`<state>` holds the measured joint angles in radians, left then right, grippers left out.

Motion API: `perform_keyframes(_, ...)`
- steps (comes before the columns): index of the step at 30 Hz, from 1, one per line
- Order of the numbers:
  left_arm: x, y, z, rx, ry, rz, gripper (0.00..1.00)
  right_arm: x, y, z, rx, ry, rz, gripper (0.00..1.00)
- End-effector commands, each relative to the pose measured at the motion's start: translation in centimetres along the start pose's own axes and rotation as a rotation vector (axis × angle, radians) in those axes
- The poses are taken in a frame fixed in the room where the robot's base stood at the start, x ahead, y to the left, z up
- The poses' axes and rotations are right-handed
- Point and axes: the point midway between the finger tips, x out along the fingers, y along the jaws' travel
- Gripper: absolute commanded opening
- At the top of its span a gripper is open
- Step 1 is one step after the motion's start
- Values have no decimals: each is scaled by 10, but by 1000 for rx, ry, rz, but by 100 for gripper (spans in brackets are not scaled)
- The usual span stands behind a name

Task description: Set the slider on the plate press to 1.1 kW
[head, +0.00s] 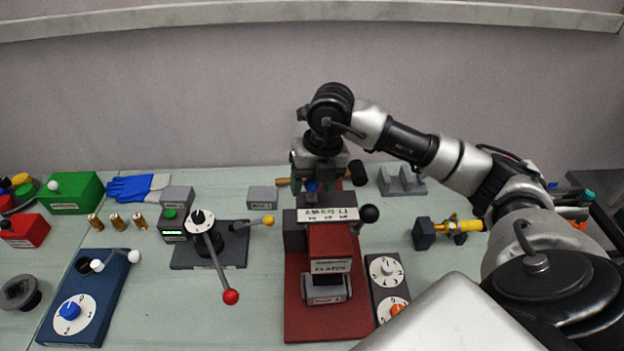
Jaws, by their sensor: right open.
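The plate press is a dark red machine (330,245) on a red base, labelled "PLATES" on its front. A white scale strip (328,214) with small dark marks runs across its top; its numbers are too small to read surely. My left gripper is not in view.
A black ball knob (369,213) sticks out at the press's right. A dial box (388,285) stands close by on the right. A lever device with a red ball (231,297) is left. A wooden-handled hammer (357,172) lies behind. A yellow-and-black tool (455,226) lies right.

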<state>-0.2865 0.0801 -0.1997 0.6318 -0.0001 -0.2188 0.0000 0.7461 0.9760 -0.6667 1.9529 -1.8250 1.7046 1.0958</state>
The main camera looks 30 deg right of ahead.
Motion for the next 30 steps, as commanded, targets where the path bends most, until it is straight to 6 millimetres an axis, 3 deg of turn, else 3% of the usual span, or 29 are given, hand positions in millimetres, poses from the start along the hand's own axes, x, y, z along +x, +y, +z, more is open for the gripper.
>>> perform_keyframes(7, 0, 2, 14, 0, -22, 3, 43, 1, 0, 0, 0, 0, 1, 55)
perform_keyframes(18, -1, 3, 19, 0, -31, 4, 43, 0, 0, 0, -1, 0, 1, 0)
perform_keyframes(23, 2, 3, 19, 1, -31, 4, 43, 1, -3, 0, 0, 0, 0, 0)
perform_keyframes(30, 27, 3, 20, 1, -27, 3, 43, -2, -41, -7, 3, -3, -3, 0)
